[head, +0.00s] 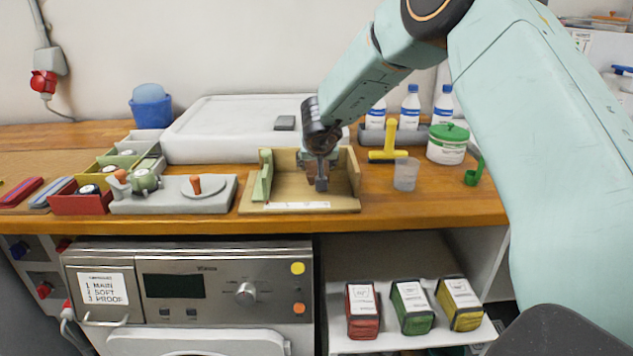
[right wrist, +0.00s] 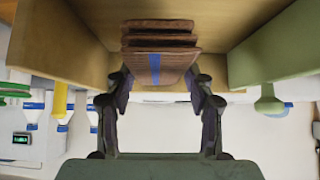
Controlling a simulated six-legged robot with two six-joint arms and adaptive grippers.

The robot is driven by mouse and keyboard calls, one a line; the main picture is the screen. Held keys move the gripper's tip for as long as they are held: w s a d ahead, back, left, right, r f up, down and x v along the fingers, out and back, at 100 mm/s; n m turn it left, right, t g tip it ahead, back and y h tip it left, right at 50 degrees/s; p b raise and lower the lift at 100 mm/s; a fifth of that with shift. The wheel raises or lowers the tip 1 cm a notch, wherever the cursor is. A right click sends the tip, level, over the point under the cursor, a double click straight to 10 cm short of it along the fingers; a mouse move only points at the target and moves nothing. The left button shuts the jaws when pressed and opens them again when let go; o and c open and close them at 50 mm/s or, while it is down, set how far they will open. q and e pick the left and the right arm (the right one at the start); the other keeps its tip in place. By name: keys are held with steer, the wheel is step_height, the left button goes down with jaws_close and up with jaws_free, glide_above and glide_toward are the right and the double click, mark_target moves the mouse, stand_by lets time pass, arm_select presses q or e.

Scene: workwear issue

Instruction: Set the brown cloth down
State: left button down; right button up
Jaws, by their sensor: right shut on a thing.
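The brown cloth (right wrist: 160,38), folded in layers with a blue stripe down its front, shows in the right wrist view. My right gripper (right wrist: 160,80) is shut on it, one finger at each side. In the head view my right gripper (head: 321,180) points down inside a wooden tray (head: 247,205) with raised sides, and it mostly hides the cloth there. I cannot tell whether the cloth touches the tray floor. My left gripper is not in view.
A green wedge-like piece (head: 263,178) stands at the tray's left side. A clear cup (head: 406,174) and a yellow tool (head: 389,150) are to the right. A grey fixture with orange knobs (head: 172,205) is to the left. A white lidded box (head: 235,130) stands behind.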

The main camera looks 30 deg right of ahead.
step_height(320, 180, down, 3)
steer(key=shift+a+f+b, duration=0.1)
steer(key=shift+f+b, duration=0.05)
steer(key=shift+b, duration=1.05)
steer(key=shift+f, duration=0.25)
steer(key=shift+w, duration=0.1)
steer(key=shift+r, duration=0.1)
steer(key=o, duration=1.1)
steer(key=shift+f, duration=0.2)
steer(key=shift+o, duration=0.2)
steer(key=shift+r, duration=0.1)
steer(key=shift+r, duration=0.1)
